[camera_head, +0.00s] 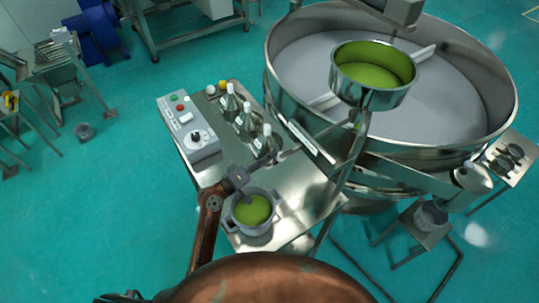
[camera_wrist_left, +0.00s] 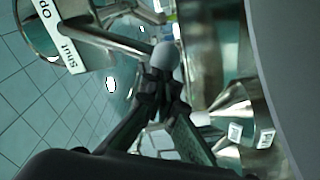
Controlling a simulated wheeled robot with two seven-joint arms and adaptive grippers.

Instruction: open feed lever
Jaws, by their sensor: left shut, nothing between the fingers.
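The feed lever (camera_wrist_left: 115,38) is a metal rod with a pale round knob (camera_wrist_left: 165,56) in the left wrist view. A white plate with "Open" and "Shut" lettering (camera_wrist_left: 62,38) lies beside the rod, which crosses near the word "Shut". My left gripper (camera_wrist_left: 160,82) is shut and empty, its fingertips right at the knob; I cannot tell whether they touch it. In the head view the left gripper (camera_head: 284,155) reaches over the steel table toward the sieve. The lever is too small to make out there. My right gripper is not in view.
A feed hopper (camera_head: 345,91) with green material stands above the large round sieve (camera_head: 283,90). The steel table (camera_head: 305,190) bears a control box (camera_head: 192,125), several metal flasks (camera_head: 243,124) and a pot (camera_head: 236,222) of green material beside my left wrist.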

